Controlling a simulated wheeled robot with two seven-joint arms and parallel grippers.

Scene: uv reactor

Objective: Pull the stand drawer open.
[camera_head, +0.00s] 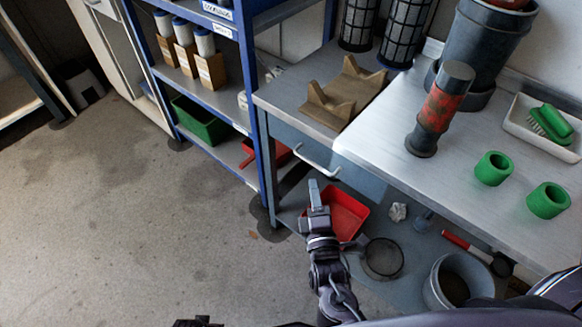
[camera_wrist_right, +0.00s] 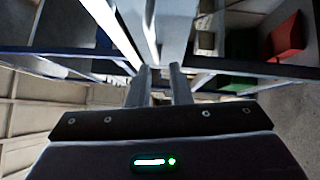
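The stand drawer (camera_head: 358,178) is a grey-blue front under the workbench edge, and it looks closed. Its pale bar handle (camera_head: 316,165) runs along the front. My right gripper (camera_head: 315,192) is just below and in front of the handle, pointing up toward it, and looks apart from it. In the right wrist view the two fingers of my right gripper (camera_wrist_right: 162,85) stand apart with a narrow gap, and I see nothing held between them. My left gripper is not in view.
The workbench (camera_head: 410,165) carries a brown cradle (camera_head: 342,98), a red-black cylinder (camera_head: 440,112) and green rings (camera_head: 493,168). A blue-framed shelf (camera_head: 267,160) stands left of the drawer. Below are a red bin (camera_head: 345,212) and a grey bucket (camera_head: 437,288). The floor at left is clear.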

